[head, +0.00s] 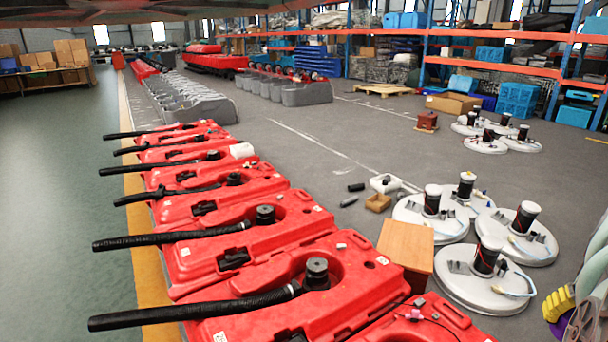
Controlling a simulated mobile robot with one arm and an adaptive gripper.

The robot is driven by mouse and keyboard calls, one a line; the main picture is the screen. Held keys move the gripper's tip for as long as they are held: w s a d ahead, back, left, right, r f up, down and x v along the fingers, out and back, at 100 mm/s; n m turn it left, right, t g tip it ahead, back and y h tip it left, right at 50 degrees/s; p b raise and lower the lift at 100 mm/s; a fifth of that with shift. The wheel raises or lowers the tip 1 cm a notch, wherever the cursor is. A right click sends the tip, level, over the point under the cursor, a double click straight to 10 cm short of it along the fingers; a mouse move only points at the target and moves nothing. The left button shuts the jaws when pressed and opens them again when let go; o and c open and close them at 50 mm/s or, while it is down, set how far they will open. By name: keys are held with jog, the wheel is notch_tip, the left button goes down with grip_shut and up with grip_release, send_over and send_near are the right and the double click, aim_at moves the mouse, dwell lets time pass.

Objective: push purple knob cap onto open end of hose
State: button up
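Several black ribbed hoses lie across a row of red scrubber tanks, their free ends sticking out past the tanks' left edge. The nearest hose (200,308) lies on the nearest full red tank (335,265). Another hose (170,237) lies on the tank behind it. I cannot tell from here which hose ends are open. A small purple patch (561,327) shows at the lower right edge, beside a yellow ridged part. I cannot tell whether it is the knob cap. I see no part that is clearly my gripper.
White round discs with black cylinders (485,276) stand on the grey floor to the right, near a brown wooden box (406,247). Grey tanks (190,100) stand farther back. Blue and orange shelving (500,60) lines the back right. The green floor (60,170) on the left is clear.

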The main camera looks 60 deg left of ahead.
jog(key=d+r+m+p, duration=0.2)
jog(key=r+p, duration=2.4)
jog(key=r, duration=1.2)
jog(key=d+r+m+p, duration=0.2)
jog(key=r+m+p, duration=0.1)
jog(key=r+p, duration=2.4)
notch_tip(320, 180, up, 11)
jog(key=shift+s+d+r, duration=0.15)
jog(key=shift+s+d, duration=0.1)
jog(key=shift+s, duration=0.05)
